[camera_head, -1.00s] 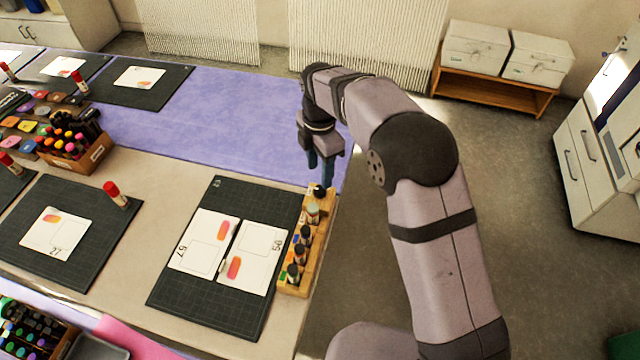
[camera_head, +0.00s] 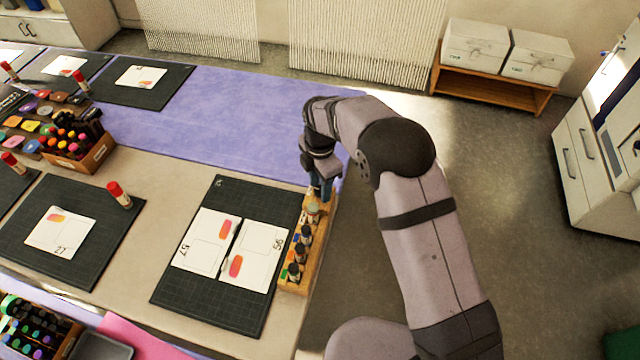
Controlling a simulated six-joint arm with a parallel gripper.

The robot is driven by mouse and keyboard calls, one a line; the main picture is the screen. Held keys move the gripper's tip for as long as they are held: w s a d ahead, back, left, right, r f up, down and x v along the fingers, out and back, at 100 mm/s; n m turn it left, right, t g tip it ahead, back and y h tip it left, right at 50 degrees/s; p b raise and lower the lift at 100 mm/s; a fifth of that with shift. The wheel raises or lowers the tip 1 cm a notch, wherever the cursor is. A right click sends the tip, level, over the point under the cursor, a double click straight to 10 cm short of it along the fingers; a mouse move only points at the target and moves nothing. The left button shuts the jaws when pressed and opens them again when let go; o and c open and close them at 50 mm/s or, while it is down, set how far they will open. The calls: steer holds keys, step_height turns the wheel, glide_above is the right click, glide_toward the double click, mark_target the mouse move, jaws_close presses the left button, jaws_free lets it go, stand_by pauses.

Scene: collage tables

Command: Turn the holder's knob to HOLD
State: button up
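The wooden holder (camera_head: 294,287) stands at the right edge of the table, beside a dark cutting mat. Several dark-capped bottles or stampers (camera_head: 304,236) stand in a row in it. The knob at the holder's far end is hidden behind my gripper; a small dark knob showed there earlier. My gripper (camera_head: 320,192) points down at that far end, its blue-grey fingers at or around the knob. I cannot tell whether the fingers touch it or how far apart they are. No HOLD marking is readable.
Two white cards (camera_head: 206,243) lie on the dark mat (camera_head: 204,303) left of the holder. A red-capped glue stick (camera_head: 119,195) stands on another mat. A wooden box of markers (camera_head: 92,157) is at the left. The purple table area (camera_head: 230,115) is clear.

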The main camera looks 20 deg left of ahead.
steer(key=c, duration=0.7)
steer(key=shift+m, duration=0.4)
steer(key=m, duration=0.2)
steer(key=shift+m, duration=0.4)
steer(key=m, duration=0.3)
steer(key=shift+m+b, duration=0.3)
steer(key=shift+b, duration=0.1)
steer(key=m, duration=0.5)
steer(key=shift+m, duration=0.3)
steer(key=m, duration=0.5)
steer(key=shift+r, duration=0.1)
